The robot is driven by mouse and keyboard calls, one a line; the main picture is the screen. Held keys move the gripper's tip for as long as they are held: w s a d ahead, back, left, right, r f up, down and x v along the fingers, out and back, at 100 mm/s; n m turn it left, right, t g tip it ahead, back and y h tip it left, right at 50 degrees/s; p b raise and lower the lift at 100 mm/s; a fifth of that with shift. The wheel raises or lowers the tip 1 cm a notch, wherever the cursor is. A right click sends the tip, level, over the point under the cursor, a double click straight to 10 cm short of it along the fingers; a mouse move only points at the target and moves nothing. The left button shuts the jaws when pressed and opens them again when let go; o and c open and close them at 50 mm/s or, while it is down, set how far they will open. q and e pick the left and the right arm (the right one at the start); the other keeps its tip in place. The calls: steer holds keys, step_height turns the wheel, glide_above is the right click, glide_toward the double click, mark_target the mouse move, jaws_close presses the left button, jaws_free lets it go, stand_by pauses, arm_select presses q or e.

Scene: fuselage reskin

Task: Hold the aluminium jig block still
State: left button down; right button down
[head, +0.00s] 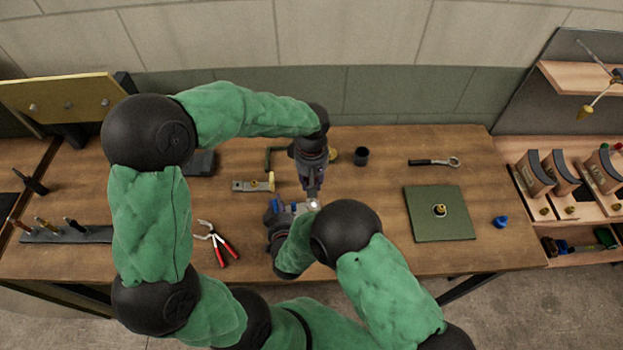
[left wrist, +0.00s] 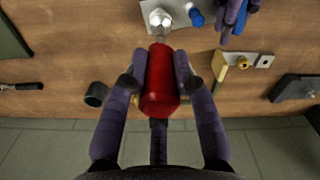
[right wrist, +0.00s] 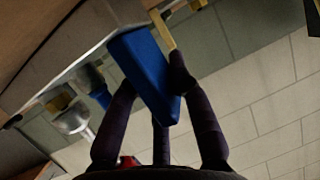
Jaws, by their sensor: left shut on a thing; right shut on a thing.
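The aluminium jig block (head: 299,208) is a pale metal piece near the table's front edge, partly hidden by my arms. Its plate (left wrist: 183,10) carries a silver round fitting and a blue knob (left wrist: 196,17). My right gripper (head: 277,208) is shut on the block's blue grip (right wrist: 145,75), at the block's left side in the head view. My left gripper (left wrist: 160,75) is shut on a red-handled tool (left wrist: 160,90), just beyond the block. The tool's metal end meets or nearly meets the silver fitting; contact is unclear.
Red-handled pliers (head: 218,243) lie to the left. A metal plate with brass parts (head: 253,185) and a dark cup (head: 361,156) are behind. A wrench (head: 435,162), a green mat (head: 420,226) and a blue cap (head: 501,222) are to the right.

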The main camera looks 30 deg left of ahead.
arm_select(q)
steer(key=shift+f, duration=0.75)
steer(key=m, duration=0.6)
steer(key=shift+m, duration=0.4)
steer(key=m, duration=0.6)
steer(key=shift+w+m, duration=0.1)
steer(key=shift+m, duration=0.3)
steer(key=shift+n, duration=0.5)
steer(key=shift+n, duration=0.9)
steer(key=shift+r, duration=0.15)
arm_select(e)
steer(key=shift+r, duration=0.1)
